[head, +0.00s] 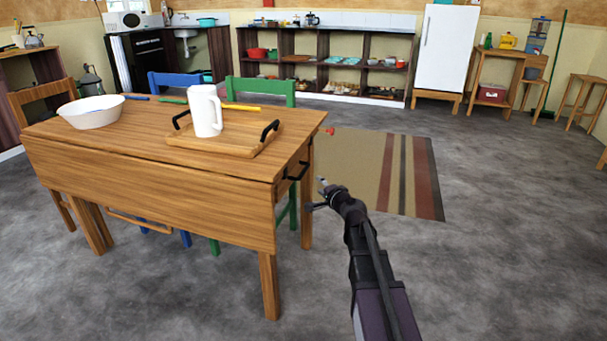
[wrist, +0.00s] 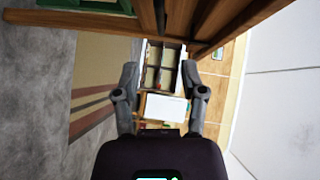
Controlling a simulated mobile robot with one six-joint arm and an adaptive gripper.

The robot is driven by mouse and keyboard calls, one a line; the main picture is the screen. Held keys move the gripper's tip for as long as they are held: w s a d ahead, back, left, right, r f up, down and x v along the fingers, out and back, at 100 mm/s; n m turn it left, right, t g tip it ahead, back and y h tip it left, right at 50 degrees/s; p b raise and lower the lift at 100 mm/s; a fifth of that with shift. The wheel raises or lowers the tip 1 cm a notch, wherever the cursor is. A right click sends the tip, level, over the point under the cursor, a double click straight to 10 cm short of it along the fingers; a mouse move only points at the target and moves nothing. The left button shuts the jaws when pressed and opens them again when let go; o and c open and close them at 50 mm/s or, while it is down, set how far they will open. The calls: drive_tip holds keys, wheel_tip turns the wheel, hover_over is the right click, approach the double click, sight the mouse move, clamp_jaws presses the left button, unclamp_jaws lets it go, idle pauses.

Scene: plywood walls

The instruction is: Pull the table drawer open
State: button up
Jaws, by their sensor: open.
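The wooden table (head: 130,143) stands at the left in the head view. Its drawer front is on the right-hand end under the tabletop, with a black handle (head: 297,171). The drawer looks shut, though its face is seen at a steep angle. My gripper (head: 319,194) is just right of the handle and slightly lower, apart from it. In the wrist view my gripper (wrist: 160,72) has its fingers spread with nothing held between them. The table's wooden underside or edge (wrist: 90,22) crosses the top of that view, with a dark piece that may be the handle (wrist: 160,14).
On the table are a white bowl (head: 91,112), a wooden tray (head: 212,147) with black handles, a white jug (head: 205,111) and several pens. Blue and green chairs (head: 280,92) stand behind it. A striped rug (head: 385,175) lies beyond my gripper. Grey floor at right is clear.

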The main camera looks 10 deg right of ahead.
sight(304, 171)
drive_tip(key=b+x, duration=0.2)
drive_tip(key=x, duration=1.1)
drive_tip(key=shift+w, duration=0.35)
clamp_jaws()
